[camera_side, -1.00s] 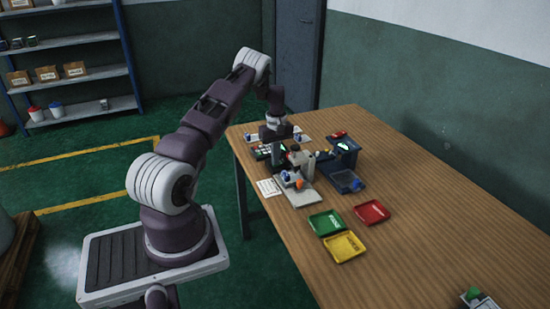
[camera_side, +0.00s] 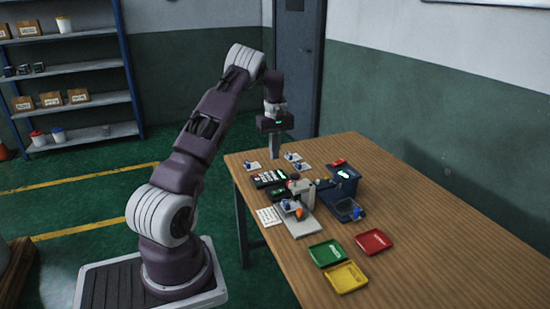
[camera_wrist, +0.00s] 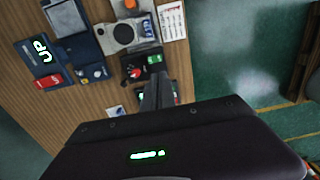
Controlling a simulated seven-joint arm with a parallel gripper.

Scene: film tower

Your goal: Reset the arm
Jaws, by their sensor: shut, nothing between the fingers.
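My gripper (camera_side: 274,156) is raised above the far left end of the wooden table in the side view, with its fingers pointing down. Its fingers are together and hold nothing. In the wrist view the closed fingers (camera_wrist: 157,88) show in front of the dark gripper body, clear of the devices on the table. My arm is bent, with its elbow high. The gripper hides a small part of the table's far edge.
A grey fixture (camera_side: 302,222) and a dark blue device (camera_side: 345,178) stand on the table (camera_side: 440,240). Green (camera_side: 328,253), yellow (camera_side: 346,277) and red (camera_side: 373,241) trays lie nearer the camera. Small white cards with blue parts (camera_side: 292,157) lie near the gripper. The table's right side is clear.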

